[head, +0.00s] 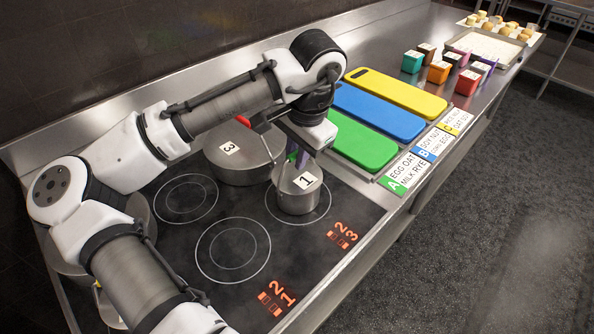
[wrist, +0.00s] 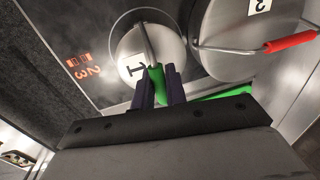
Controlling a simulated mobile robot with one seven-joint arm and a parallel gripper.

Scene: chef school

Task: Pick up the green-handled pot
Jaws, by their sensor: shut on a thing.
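The green-handled pot (head: 297,196) is small and silver, with a lid marked 1. In the head view it is at the right rear ring of the black cooktop; I cannot tell whether its base touches the glass. My gripper (head: 301,158) is over it, its fingers partly hidden by my arm. In the wrist view the pot's lid (wrist: 127,45) is ahead, and its green handle (wrist: 157,84) lies between my two purple fingers, which are shut on it.
A larger pot marked 3 (head: 239,160) with a red handle (wrist: 290,42) stands close beside. Green (head: 362,142), blue (head: 380,112) and yellow (head: 397,92) boards lie to the right. The front cooktop ring (head: 233,250) is clear. More pots are partly hidden behind my arm at left.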

